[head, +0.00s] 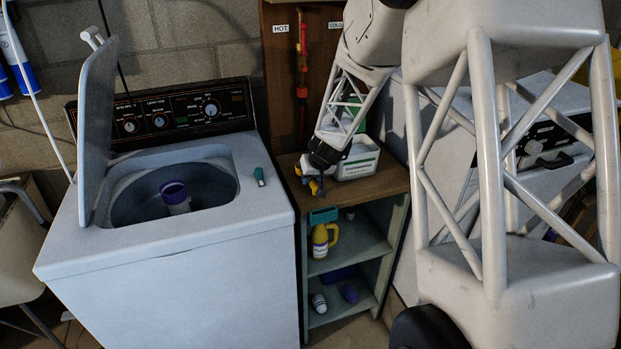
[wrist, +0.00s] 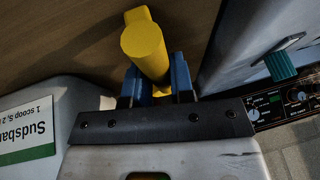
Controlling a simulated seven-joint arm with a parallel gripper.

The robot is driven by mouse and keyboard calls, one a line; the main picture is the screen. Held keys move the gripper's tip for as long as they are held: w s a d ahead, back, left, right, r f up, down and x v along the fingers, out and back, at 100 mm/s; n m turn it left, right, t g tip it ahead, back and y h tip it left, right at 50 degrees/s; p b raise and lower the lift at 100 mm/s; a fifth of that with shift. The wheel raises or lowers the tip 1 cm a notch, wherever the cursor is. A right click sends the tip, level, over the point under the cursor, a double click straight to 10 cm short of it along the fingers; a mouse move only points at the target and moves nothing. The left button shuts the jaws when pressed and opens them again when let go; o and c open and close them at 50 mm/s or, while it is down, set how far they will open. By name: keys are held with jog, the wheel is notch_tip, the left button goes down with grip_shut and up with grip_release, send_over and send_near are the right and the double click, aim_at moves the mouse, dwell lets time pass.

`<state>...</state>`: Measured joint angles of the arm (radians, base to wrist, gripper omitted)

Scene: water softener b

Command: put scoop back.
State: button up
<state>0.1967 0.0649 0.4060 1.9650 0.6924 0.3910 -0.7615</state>
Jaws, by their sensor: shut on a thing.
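My gripper (wrist: 155,88) is shut on a yellow scoop (wrist: 145,48); its blue fingers sit on either side of the scoop's lower part. The scoop looks like a short cylinder with a tab at its far end. In the head view my gripper (head: 318,184) hangs just above the front of the wooden shelf top, with a bit of the yellow scoop (head: 313,188) showing. A white tub (head: 357,160) with a green label stands on the shelf top behind and right of my gripper. In the wrist view the tub (wrist: 35,100) is at left, its label mentioning a scoop. Its opening is partly hidden by my arm.
The washer (head: 170,250) stands left with its lid (head: 97,125) open. A teal item (head: 260,176) lies on its top. The front of the wooden shelf top (head: 385,182) is clear.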

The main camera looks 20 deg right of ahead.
jog(key=shift+f, duration=0.1)
dwell(0.3)
jog(key=o, duration=0.9)
jog(key=shift+c, duration=0.2)
jog(key=v, duration=1.2)
